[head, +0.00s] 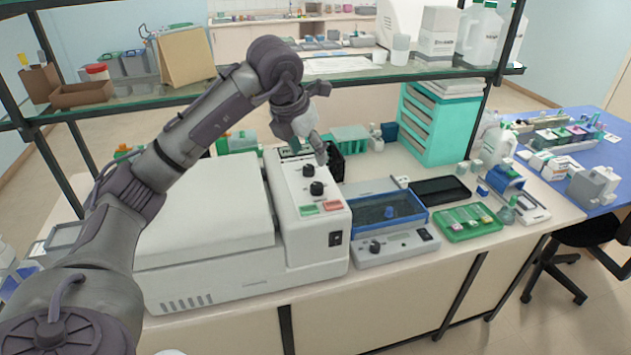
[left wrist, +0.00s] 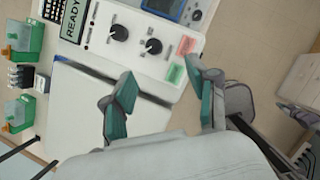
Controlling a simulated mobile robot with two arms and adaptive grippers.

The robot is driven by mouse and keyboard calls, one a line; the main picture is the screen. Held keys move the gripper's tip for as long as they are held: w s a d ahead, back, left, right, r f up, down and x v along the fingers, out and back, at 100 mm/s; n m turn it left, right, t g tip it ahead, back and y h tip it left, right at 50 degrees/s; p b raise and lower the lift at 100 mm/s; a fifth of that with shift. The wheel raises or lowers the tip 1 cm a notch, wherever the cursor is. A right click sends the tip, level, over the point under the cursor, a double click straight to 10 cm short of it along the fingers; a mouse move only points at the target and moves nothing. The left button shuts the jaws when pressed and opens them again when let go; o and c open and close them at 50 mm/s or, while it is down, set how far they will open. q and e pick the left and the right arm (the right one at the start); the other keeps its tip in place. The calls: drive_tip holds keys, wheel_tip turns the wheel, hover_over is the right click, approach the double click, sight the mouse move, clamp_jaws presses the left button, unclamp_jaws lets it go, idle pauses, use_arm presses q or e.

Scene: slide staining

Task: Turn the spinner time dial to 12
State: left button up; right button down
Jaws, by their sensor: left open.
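The spinner (head: 205,215) is a large white box with a flat lid on its left and a control panel (head: 285,185) on its right. The panel carries two black dials: one farther back (head: 308,170) and one nearer the front (head: 316,188). In the left wrist view both dials show, one (left wrist: 119,32) beside the READY display (left wrist: 73,18), the other (left wrist: 153,46) nearer the coloured buttons. Their labels are too small to read, so I cannot tell which sets time. My left gripper (head: 321,155) is open and empty above the panel, apart from both dials; its fingers (left wrist: 160,88) are spread in the wrist view.
Green (head: 308,210) and red (head: 331,206) buttons lie at the panel's front. A blue-topped device (head: 390,245) stands close on the right, with a green slide tray (head: 470,224) beyond it. A glass shelf (head: 220,92) runs across behind, near my left arm.

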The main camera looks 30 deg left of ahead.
sight(317, 185)
use_arm(q)
drive_tip(key=p+x, duration=0.1)
drive_tip(key=x, duration=0.3)
drive_tip(key=p+x, duration=0.2)
drive_tip(key=x, duration=0.2)
drive_tip(key=a+p+x, duration=0.1)
drive_tip(key=p+x, duration=0.1)
drive_tip(key=x, duration=0.2)
drive_tip(key=shift+a+f, duration=0.1)
drive_tip(key=shift+f, duration=0.05)
drive_tip(key=shift+w+f, duration=0.25)
drive_tip(key=shift+f, duration=0.3)
clamp_jaws()
